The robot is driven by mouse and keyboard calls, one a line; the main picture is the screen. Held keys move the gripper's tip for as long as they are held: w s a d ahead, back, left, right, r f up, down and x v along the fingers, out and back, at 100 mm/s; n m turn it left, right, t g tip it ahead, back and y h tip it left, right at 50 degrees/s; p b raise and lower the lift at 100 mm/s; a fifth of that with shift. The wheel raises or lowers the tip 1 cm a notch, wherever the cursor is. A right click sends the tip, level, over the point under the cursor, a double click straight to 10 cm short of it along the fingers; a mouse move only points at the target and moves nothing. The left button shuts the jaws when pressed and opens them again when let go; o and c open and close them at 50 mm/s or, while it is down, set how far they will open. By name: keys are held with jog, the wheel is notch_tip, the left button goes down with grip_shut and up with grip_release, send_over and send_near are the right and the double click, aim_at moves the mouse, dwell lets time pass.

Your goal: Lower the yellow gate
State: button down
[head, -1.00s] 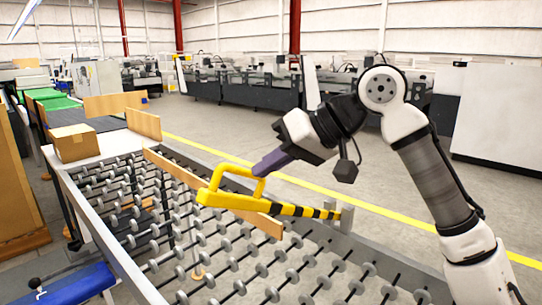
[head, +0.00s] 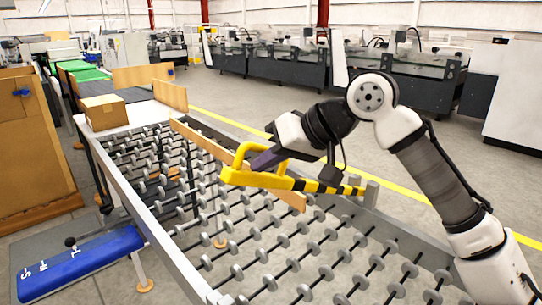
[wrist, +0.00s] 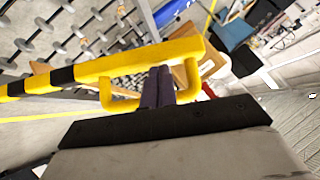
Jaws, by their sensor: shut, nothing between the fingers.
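The yellow gate (head: 262,182) is a bar with a black-and-yellow striped end (head: 325,187) and a loop handle (head: 240,152). It reaches out over the roller conveyor from grey posts (head: 370,190) at the far side rail, looking nearly level. How high it stands above the rollers is hard to tell. My gripper (head: 257,162) is shut and empty, its purple fingers at the handle. In the wrist view, the fingers (wrist: 158,85) lie between the two legs of the handle, close to the yellow bar (wrist: 150,57). Contact cannot be made out.
A wooden guide board (head: 215,145) runs along the conveyor and passes behind the gate. A cardboard box (head: 104,112) sits at the conveyor's far end. The metal side rail (head: 160,235) borders the rollers. Grey machines (head: 290,75) stand beyond the yellow floor line.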

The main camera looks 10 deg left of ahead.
jog(key=s+a+f+n+t+h+b, duration=0.1)
jog(key=s+a+f+b, duration=0.1)
jog(key=f+b, duration=0.3)
jog(key=s+a+f+t+h+b, duration=0.1)
jog(key=s+f+b, duration=0.3)
jog(key=f, duration=0.9)
jog(key=shift+a+n+t+b, duration=0.3)
jog(key=shift+a+n+b, duration=0.15)
jog(key=shift+b, duration=0.7)
jog(key=shift+r, duration=0.1)
